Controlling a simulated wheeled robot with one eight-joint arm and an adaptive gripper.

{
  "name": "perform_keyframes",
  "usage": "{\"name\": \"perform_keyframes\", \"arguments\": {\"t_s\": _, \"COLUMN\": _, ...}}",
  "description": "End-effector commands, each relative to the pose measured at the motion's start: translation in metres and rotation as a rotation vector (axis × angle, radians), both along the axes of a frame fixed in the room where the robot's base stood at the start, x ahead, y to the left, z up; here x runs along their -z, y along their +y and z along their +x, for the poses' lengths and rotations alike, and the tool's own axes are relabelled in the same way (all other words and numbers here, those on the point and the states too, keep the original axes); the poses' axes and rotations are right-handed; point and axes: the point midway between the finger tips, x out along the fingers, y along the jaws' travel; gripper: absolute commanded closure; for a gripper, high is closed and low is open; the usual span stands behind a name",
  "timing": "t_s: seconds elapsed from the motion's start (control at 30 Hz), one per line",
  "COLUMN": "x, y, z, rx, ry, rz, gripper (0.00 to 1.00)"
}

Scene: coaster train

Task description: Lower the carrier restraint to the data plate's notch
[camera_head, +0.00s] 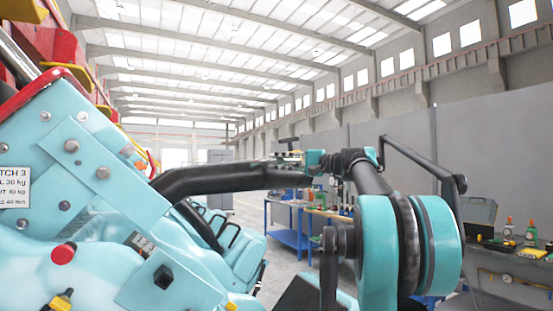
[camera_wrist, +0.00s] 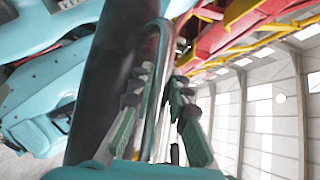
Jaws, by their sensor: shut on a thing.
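The data plate (camera_head: 15,187) is a white label with black print on the teal side panel at the left edge of the head view, partly cut off. The carrier restraint (camera_head: 215,180) is a thick black bar reaching right from the teal carrier, raised and nearly level at its outer end. My gripper (camera_head: 290,161) is at that outer end. In the wrist view, its green-padded fingers (camera_wrist: 158,115) are closed around a shiny metal handle (camera_wrist: 165,50) beside the black restraint tube (camera_wrist: 108,80). I cannot make out the plate's notch.
The teal carrier body (camera_head: 90,250) fills the left, with a red knob (camera_head: 63,253) and yellow fittings. Teal seats (camera_head: 235,245) stand behind the restraint. A blue workbench (camera_head: 290,238) and a tool-laden bench (camera_head: 510,265) stand beyond. My arm covers part of the right middle.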

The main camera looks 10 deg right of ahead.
Motion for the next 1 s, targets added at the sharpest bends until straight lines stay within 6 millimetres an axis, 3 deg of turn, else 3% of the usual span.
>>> {"name": "perform_keyframes", "arguments": {"t_s": 0.27, "x": 0.052, "y": -0.013, "z": 0.004, "rx": 0.0, "ry": 0.039, "rz": 0.117, "gripper": 1.0}}
{"name": "perform_keyframes", "arguments": {"t_s": 0.5, "x": 0.113, "y": -0.021, "z": 0.006, "rx": 0.0, "ry": 0.086, "rz": 0.261, "gripper": 1.0}}
{"name": "perform_keyframes", "arguments": {"t_s": 0.8, "x": 0.181, "y": -0.018, "z": 0.005, "rx": -0.002, "ry": 0.14, "rz": 0.426, "gripper": 1.0}}
{"name": "perform_keyframes", "arguments": {"t_s": 1.0, "x": 0.214, "y": -0.013, "z": 0.004, "rx": -0.001, "ry": 0.166, "rz": 0.506, "gripper": 1.0}}
